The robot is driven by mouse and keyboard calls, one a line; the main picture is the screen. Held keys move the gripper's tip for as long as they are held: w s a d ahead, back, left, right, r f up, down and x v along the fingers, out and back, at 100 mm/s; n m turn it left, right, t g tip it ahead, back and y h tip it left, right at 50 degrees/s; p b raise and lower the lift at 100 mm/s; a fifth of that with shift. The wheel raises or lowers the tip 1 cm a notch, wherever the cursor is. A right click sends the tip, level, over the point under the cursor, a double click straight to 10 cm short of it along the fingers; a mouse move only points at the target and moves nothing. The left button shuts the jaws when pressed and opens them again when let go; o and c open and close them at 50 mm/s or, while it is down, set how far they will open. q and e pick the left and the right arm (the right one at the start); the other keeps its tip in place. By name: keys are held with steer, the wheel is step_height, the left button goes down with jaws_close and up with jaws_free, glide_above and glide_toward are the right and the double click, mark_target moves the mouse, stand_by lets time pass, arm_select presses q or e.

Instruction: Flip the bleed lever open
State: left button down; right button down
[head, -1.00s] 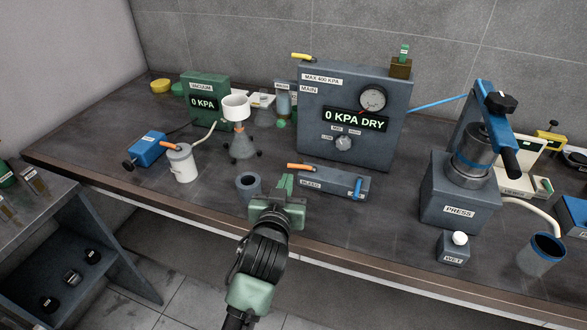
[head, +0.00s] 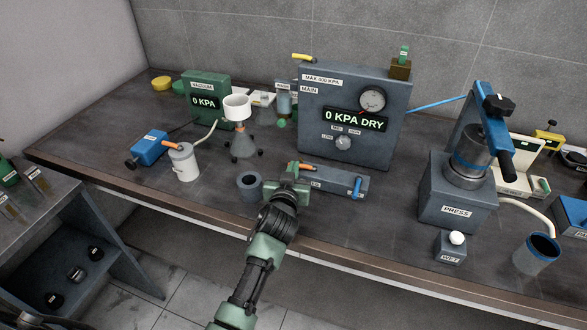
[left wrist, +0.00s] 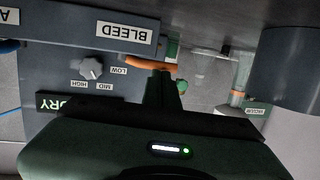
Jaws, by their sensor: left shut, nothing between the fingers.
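The bleed block (head: 332,181) is a low grey box on the bench in front of the main panel. An orange lever (head: 305,167) lies along its left end, and a blue lever (head: 357,186) stands at its right end. My left gripper (head: 291,174) is shut and empty at the block's left end, its fingers partly covering the block and its label. In the left wrist view the BLEED label (left wrist: 124,33) is upside down. The orange lever (left wrist: 148,63) passes just at my fingertips (left wrist: 163,80); I cannot tell whether they touch. My right gripper is out of view.
The main panel (head: 318,128) reads 0 KPA DRY behind the block. A grey ring (head: 249,186) stands close left of my gripper. The press (head: 455,205) and WET button box (head: 452,250) are to the right. Bare bench lies between block and press.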

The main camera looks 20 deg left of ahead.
arm_select(q)
steer(key=shift+w+m+h+p, duration=0.4)
steer(key=shift+h+p, duration=0.1)
steer(key=shift+p, duration=0.2)
steer(key=shift+w+a+h, duration=0.1)
steer(key=shift+a+h, duration=0.1)
steer(key=shift+h, duration=0.1)
steer(key=shift+w+a+f+m, duration=0.15)
steer(key=shift+f+m, duration=0.05)
steer(key=shift+m, duration=0.1)
steer(key=shift+r, duration=0.1)
steer(key=shift+r, duration=0.1)
